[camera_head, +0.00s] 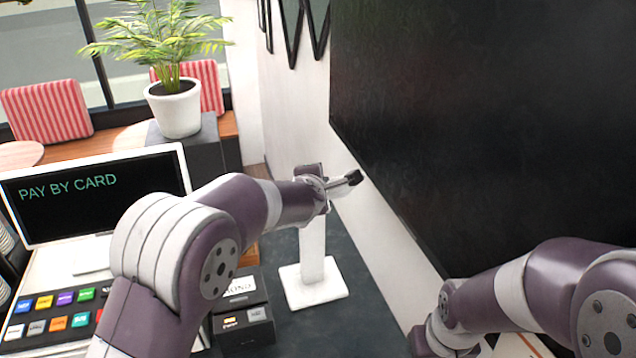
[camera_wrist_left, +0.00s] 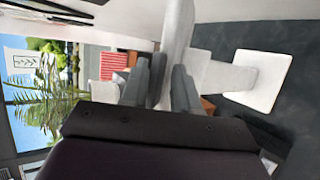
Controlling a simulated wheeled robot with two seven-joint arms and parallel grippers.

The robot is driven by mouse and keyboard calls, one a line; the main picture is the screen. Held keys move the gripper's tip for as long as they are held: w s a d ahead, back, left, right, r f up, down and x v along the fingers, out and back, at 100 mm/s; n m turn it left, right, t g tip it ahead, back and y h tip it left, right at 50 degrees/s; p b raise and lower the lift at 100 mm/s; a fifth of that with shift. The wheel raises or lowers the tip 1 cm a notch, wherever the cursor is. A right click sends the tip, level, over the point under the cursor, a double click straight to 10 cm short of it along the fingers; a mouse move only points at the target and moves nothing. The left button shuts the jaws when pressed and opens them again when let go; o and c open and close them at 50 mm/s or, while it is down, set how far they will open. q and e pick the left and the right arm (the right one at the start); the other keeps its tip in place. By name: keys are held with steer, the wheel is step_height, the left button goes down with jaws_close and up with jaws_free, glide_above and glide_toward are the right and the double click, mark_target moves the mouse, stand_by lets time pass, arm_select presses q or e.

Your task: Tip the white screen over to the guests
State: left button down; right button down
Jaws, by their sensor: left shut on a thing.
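A white stand (camera_head: 313,262) with a square foot stands on the dark counter. The white screen (camera_wrist_left: 178,28) on it shows almost edge-on in the left wrist view. My left gripper (camera_head: 352,179) is at the top of the stand. In the left wrist view its two dark fingers (camera_wrist_left: 170,82) are shut on the white screen's edge. The hand hides most of the screen in the head view. My right arm comes in at the lower right; its fingers are not visible.
A white-framed monitor (camera_head: 95,195) reading PAY BY CARD stands at the left, above coloured keys (camera_head: 55,310). A small dark box (camera_head: 242,315) is beside the foot. A potted plant (camera_head: 178,108) is behind. A large black panel (camera_head: 490,120) fills the right.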

arm_select(q)
steer(key=shift+w+a+r, duration=0.15)
steer(key=shift+w+r, duration=0.1)
steer(key=shift+r, duration=0.45)
arm_select(e)
steer(key=shift+r, duration=0.15)
arm_select(q)
steer(key=c, duration=1.2)
jaws_free()
steer(key=shift+w+f, duration=0.1)
steer(key=shift+f, duration=0.05)
arm_select(e)
steer(key=shift+w, duration=0.1)
arm_select(q)
steer(key=shift+s, duration=0.35)
steer(key=v, duration=1.1)
steer(key=shift+s, duration=0.45)
arm_select(e)
steer(key=shift+w+f, duration=0.3)
